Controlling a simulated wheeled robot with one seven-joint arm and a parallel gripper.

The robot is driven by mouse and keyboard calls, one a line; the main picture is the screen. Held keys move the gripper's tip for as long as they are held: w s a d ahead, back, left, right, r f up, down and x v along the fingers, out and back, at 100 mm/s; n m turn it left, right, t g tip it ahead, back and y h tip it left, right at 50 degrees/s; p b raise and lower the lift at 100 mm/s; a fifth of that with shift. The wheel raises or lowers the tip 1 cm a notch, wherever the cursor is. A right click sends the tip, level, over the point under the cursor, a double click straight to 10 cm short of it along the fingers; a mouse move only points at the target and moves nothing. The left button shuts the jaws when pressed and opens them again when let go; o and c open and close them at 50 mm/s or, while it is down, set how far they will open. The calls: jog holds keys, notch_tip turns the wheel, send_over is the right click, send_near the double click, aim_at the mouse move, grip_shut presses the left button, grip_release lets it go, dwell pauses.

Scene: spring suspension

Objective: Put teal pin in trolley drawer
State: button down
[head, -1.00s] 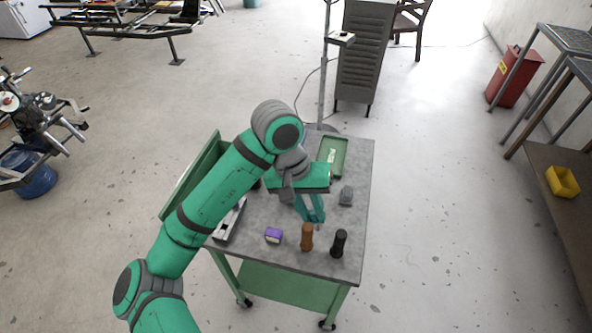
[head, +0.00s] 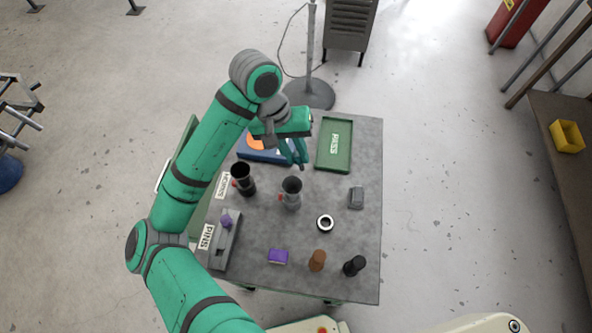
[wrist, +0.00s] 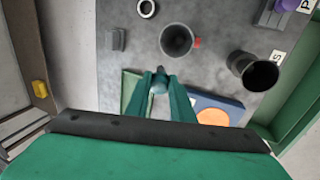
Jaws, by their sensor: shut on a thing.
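My gripper (wrist: 160,76) is shut on a small, rounded teal thing (wrist: 160,85), seemingly the teal pin; the similarly coloured fingers hide most of it. In the head view my gripper (head: 301,165) points down over the far part of the trolley top (head: 360,230), between the blue tray and the green tray. An open green box-like part, seemingly the trolley drawer (wrist: 303,112), lies along the trolley's side at the right of the wrist view. In the head view my arm covers most of it.
A blue tray (head: 252,156) with an orange disc and a green PASS tray (head: 334,145) lie at the back. A black cup (head: 243,182), a grey cup (head: 291,193), a ring (head: 325,223) and a pin rack (head: 224,245) with a purple pin stand nearer.

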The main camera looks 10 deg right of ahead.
jog(key=shift+w+f, duration=0.15)
jog(key=shift+f, duration=5)
jog(key=shift+f, duration=0.2)
jog(key=c, duration=1.5)
grip_release()
jog(key=shift+c, duration=0.2)
jog(key=shift+d, duration=0.1)
jog(key=shift+r, duration=0.1)
